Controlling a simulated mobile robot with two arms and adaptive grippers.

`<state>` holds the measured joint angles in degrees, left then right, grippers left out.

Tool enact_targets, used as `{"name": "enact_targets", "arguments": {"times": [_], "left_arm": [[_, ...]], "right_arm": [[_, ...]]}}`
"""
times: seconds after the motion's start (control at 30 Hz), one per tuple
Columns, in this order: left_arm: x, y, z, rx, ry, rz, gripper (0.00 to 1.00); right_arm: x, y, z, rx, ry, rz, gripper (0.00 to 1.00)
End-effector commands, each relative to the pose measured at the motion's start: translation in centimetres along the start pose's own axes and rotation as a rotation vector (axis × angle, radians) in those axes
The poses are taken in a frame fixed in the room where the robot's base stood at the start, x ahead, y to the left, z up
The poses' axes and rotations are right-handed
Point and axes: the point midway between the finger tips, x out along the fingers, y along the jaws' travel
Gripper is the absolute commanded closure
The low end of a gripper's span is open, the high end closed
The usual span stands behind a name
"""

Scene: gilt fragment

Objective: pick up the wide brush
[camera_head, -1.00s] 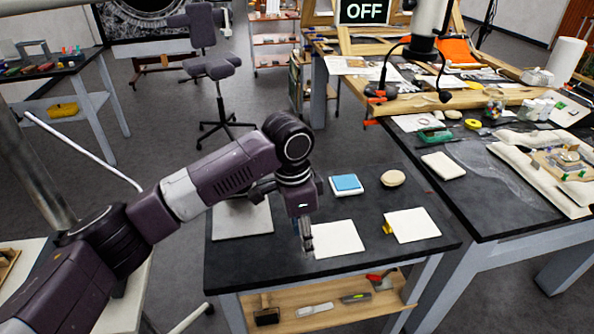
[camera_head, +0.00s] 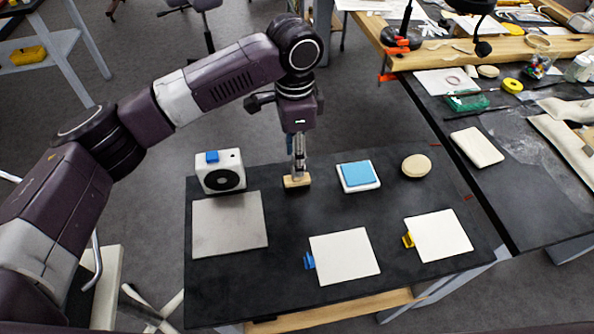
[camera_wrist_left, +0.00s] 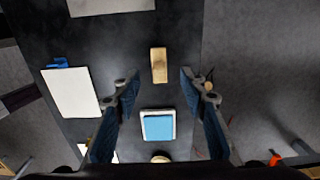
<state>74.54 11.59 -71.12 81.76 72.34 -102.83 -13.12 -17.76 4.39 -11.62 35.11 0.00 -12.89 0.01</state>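A small wooden block-like piece (camera_head: 297,182), which looks like the wide brush, lies at the back of the black table. It also shows in the left wrist view (camera_wrist_left: 159,65) as a tan block; bristles cannot be made out. My left gripper (camera_head: 299,168) points down just over it in the head view. In the left wrist view my left gripper (camera_wrist_left: 159,88) has its two blue-grey fingers spread wide with nothing between them, and the block lies a little beyond the fingertips. My right gripper is not in view.
A blue-topped white pad (camera_head: 358,175) and a round tan piece (camera_head: 416,166) lie to the right. A white box with a dark disc (camera_head: 221,174) stands left, behind a grey plate (camera_head: 229,226). White panels with a blue clip (camera_head: 343,256) and yellow clip (camera_head: 438,236) lie in front.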

Motion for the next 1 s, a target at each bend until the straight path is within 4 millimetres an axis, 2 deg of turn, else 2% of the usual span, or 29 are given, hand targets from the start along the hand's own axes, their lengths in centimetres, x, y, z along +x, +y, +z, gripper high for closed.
{"name": "enact_targets", "arguments": {"times": [0.4, 0.7, 1.0], "left_arm": [[5.4, 0.1, -0.4, -0.001, 0.000, 0.000, 0.61], [5.9, 0.0, -0.4, 0.000, 0.001, -0.001, 0.61], [5.9, 0.0, -0.4, 0.000, 0.001, -0.001, 0.94]], "right_arm": [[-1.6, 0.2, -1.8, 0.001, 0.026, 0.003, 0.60], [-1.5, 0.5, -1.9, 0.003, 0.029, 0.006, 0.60], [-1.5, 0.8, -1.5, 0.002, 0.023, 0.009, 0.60]]}}
